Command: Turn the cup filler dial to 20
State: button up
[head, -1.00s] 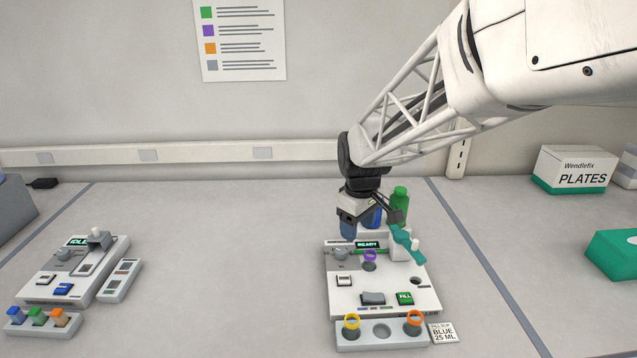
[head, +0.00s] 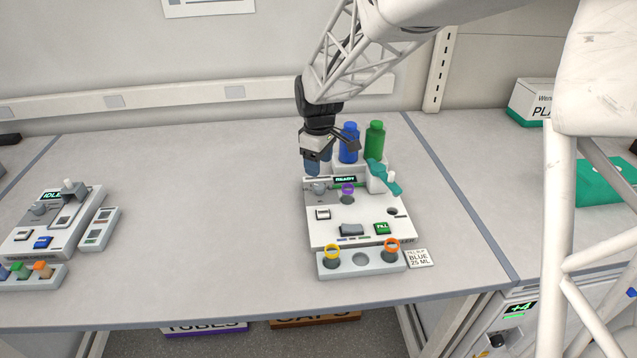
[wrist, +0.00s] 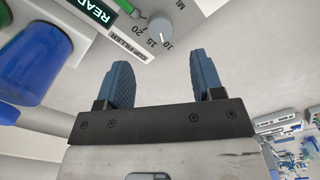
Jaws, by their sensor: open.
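The cup filler (head: 322,225) is a white panel with a lit READY display (head: 345,179). Its grey dial (head: 319,187) sits at the panel's back left, and shows in the wrist view (wrist: 160,27) with 10, 15 and 20 printed beside it. The dial's pale mark appears to point near 10. My gripper (head: 312,165) has blue fingers and hangs just behind and above the dial. In the wrist view my gripper (wrist: 160,64) is open and empty, its fingers apart from the dial, which lies beyond the gap between their tips.
Blue (head: 348,143) and green (head: 375,141) bottles stand behind the panel, close to my gripper. A teal lever (head: 382,175) is at its back right, a purple ring (head: 347,189) near the dial. A ring rack (head: 360,261) and BLUE 25 ML slip (head: 419,258) lie in front.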

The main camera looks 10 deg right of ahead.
aim_at(319, 186)
jog(key=shift+f, duration=3.65)
jog(key=c, duration=0.9)
